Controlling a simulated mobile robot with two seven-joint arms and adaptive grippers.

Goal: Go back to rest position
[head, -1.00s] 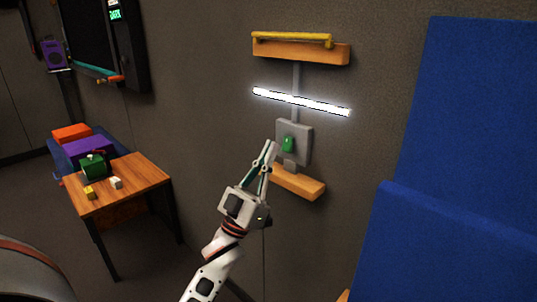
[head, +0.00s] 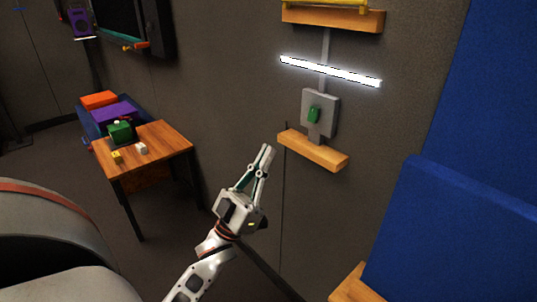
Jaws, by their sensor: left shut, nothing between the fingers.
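My left gripper (head: 267,150) is shut and empty. It points up, in front of the dark wall, to the left of and below the grey wall panel (head: 333,101) with its green trackball (head: 313,114). It appears apart from the panel and from the wooden ledge (head: 312,152) under it. My left arm (head: 195,276) comes in from the bottom. My right gripper is not in view.
A glowing white bar (head: 330,71) and an upper wooden shelf (head: 331,18) are above the panel. A small wooden table (head: 170,143) with small blocks and a green box (head: 120,133) stands at left. Blue padded furniture (head: 455,235) fills the right.

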